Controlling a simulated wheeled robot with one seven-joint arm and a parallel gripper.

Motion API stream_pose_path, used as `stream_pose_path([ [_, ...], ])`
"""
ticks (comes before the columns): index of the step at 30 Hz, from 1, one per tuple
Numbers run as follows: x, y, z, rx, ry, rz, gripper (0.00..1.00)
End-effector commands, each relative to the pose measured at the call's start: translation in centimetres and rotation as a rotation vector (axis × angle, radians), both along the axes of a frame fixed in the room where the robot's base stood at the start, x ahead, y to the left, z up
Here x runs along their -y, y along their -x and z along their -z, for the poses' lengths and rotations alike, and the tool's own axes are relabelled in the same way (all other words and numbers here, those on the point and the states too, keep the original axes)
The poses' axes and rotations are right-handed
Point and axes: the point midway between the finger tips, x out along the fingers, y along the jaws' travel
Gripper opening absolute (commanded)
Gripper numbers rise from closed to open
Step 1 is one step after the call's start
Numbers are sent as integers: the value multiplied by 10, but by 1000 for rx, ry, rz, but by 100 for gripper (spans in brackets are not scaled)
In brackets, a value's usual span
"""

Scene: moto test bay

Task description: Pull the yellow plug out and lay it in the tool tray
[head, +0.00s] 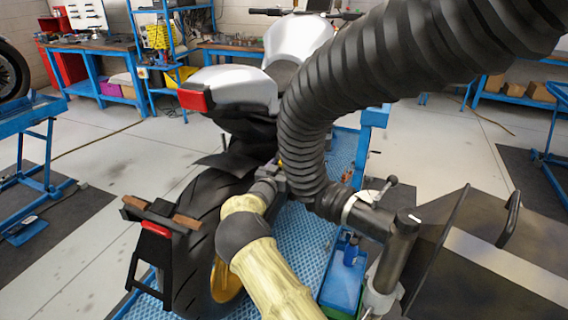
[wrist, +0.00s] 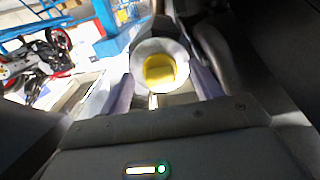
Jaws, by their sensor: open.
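The yellow plug (wrist: 160,70) sits in a round pale metal pipe end (wrist: 179,51) in the wrist view, roughly centred ahead of my gripper. My gripper (wrist: 164,88) is open, with one finger on each side of the plug and pipe end; I cannot tell whether either touches. In the head view my gripper (head: 272,183) is beside the motorcycle's rear, partly hidden by the black hose. Only a small yellow spot, perhaps the plug (head: 280,162), shows there. A blue tray (head: 343,284) holding a blue item, perhaps the tool tray, lies right of my arm.
A thick black corrugated hose (head: 390,70) arches down close to my gripper, ending at a metal clamp stand (head: 395,260). The motorcycle's rear tyre (head: 200,230) and tail are to the left. A dark case (head: 480,260) stands at the right. The blue lift platform (head: 300,240) lies below.

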Motion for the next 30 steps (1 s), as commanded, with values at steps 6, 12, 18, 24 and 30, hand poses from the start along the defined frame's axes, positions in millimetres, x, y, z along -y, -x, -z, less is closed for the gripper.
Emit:
stream_pose_path([
  [6, 1, 0, 0, 0, -1, 1, 64],
  [12, 0, 0, 0, 0, -1, 1, 64],
  [18, 0, 0, 0, 0, -1, 0, 34],
  [24, 0, 0, 0, 1, -1, 0, 4],
  [30, -1, 3, -1, 0, 0, 0, 4],
])
